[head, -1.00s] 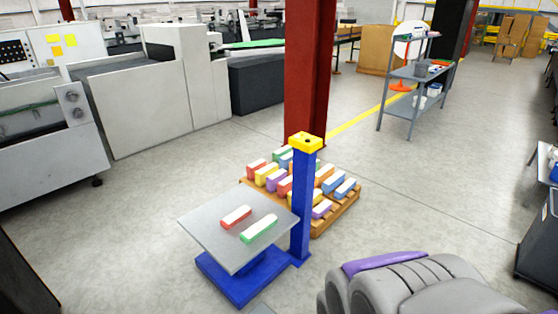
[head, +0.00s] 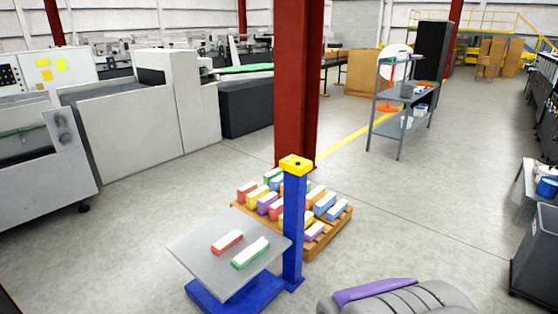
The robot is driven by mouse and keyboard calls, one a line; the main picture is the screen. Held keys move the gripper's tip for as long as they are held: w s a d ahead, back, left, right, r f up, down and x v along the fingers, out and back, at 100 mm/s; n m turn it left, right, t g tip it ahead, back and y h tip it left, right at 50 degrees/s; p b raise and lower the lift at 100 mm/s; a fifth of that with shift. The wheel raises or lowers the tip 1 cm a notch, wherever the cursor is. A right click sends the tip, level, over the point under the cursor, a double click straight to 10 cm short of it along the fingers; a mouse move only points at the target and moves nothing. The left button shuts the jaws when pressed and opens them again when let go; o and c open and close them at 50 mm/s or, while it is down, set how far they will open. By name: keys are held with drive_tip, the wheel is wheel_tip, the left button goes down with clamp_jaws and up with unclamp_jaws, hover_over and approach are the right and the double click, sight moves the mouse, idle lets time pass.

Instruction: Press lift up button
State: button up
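A blue lift post (head: 293,228) stands upright near the middle of the view. On its top is a yellow control box (head: 296,163) with a small dark spot; I cannot tell which button it is. The lift's grey platform (head: 203,262) sits to the left of the post on a blue base (head: 238,298). A red-and-white box (head: 227,242) and a green-and-white box (head: 250,252) lie on the platform. My gripper is not in view; a grey and purple part of my own body shows at the bottom right.
A wooden pallet (head: 322,243) with several coloured boxes lies behind the post. A red column (head: 297,85) rises behind the pallet. A grey shelf cart (head: 399,93) stands at the back right. Machines (head: 140,120) line the left.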

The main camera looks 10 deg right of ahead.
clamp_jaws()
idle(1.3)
